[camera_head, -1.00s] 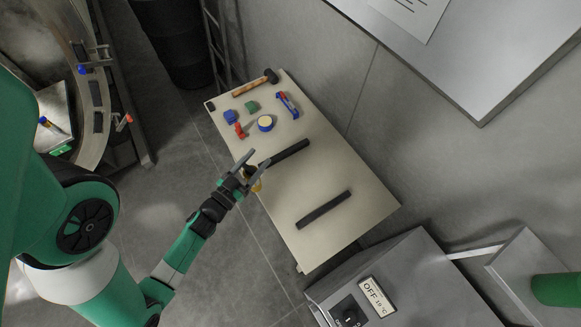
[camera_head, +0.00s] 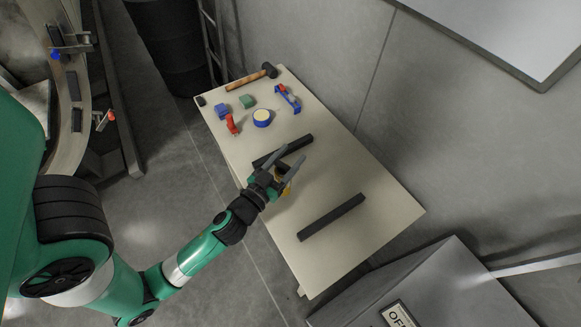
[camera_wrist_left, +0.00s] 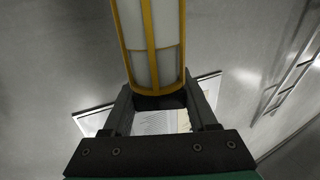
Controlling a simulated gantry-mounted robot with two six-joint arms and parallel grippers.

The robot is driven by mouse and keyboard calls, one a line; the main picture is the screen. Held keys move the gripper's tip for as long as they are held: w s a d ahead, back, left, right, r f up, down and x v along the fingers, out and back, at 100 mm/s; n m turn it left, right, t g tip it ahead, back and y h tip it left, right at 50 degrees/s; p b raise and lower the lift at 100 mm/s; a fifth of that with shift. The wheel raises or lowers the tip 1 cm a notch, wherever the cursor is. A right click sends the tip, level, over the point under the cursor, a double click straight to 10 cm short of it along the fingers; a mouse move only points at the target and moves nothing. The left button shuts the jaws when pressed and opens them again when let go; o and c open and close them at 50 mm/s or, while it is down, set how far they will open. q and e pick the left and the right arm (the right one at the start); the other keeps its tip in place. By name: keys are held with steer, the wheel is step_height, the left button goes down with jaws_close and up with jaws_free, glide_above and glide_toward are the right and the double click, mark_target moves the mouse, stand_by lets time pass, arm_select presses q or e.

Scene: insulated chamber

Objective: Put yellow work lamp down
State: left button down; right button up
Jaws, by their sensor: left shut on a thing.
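My left gripper (camera_head: 294,155) is over the left edge of the cream table, close to the nearer end of a dark bar. It is shut on the yellow work lamp (camera_head: 286,182), which shows only as a small yellow patch beside the fingers. In the left wrist view the lamp (camera_wrist_left: 151,45), a yellow frame around a pale body, stands out between the two fingers (camera_wrist_left: 160,98). I cannot tell whether the lamp touches the table. My right gripper is in neither view.
The table (camera_head: 365,265) holds two dark bars (camera_head: 285,150) (camera_head: 332,217). At its far end lie a hammer (camera_head: 250,77), a tape roll (camera_head: 263,118), a blue-and-red tool (camera_head: 288,98) and small blocks. A grey cabinet (camera_head: 430,285) stands at lower right.

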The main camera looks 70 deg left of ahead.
arm_select(q)
steer(key=shift+w+f+b, duration=0.2)
steer(key=shift+f+b, duration=0.65)
steer(key=shift+f, duration=1)
steer(key=shift+f, duration=0.1)
steer(key=shift+c, duration=1)
jaws_free()
steer(key=shift+d+r, duration=0.1)
steer(key=shift+r, duration=0.1)
steer(key=v, duration=1.2)
steer(key=shift+b, duration=0.45)
